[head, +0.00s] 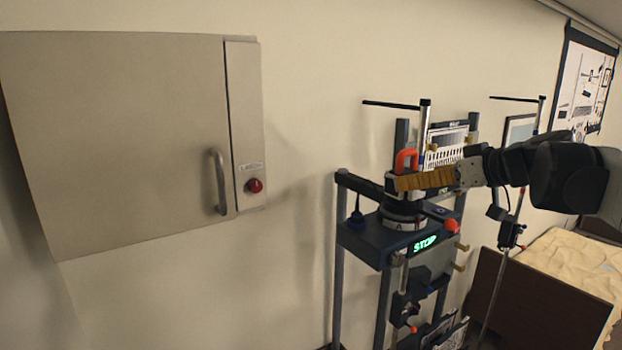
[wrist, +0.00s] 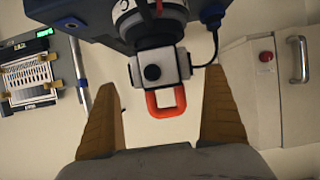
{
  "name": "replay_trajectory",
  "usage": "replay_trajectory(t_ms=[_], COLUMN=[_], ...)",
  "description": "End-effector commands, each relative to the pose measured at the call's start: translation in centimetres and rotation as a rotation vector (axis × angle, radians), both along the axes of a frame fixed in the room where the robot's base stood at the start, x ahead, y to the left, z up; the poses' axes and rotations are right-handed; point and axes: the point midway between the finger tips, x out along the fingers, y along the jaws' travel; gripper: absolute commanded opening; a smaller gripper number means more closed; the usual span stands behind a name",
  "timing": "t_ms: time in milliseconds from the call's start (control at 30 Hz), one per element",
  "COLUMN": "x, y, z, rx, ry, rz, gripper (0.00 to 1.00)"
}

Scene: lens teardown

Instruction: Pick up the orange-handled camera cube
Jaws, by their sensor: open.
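The camera cube (wrist: 160,70) is a small white block with a dark round lens-like spot, on a dark ringed mount. Its orange handle (wrist: 166,101) is a loop that points toward my palm in the wrist view. My gripper (wrist: 160,83) is open, one tan finger on each side of the cube and handle, with visible gaps. In the head view the orange handle (head: 405,159) rises behind my gripper (head: 397,184), whose fingers hide most of the cube. The cube is above the round mount (head: 403,219) on the dark stand.
A cable (wrist: 213,48) runs close beside the cube. A grey wall cabinet (head: 120,140) is at the left.

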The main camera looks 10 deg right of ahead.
Motion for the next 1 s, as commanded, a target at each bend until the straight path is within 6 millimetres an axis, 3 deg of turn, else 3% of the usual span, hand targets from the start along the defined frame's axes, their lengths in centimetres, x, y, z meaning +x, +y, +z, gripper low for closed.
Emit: replay_trajectory(t_ms=[300, 567, 600, 800, 1000], x=[3.8, 4.2, 4.2, 4.2, 4.2], y=[1.2, 1.3, 1.3, 1.3, 1.3], z=[-1.9, -2.3, -2.3, -2.3, -2.2], rx=[0.000, 0.000, 0.000, 0.000, 0.000], ry=[0.001, 0.001, 0.001, 0.001, 0.001], rz=[0.002, 0.001, 0.001, 0.001, 0.001], gripper=[1.00, 1.00, 0.97, 0.36, 0.33])
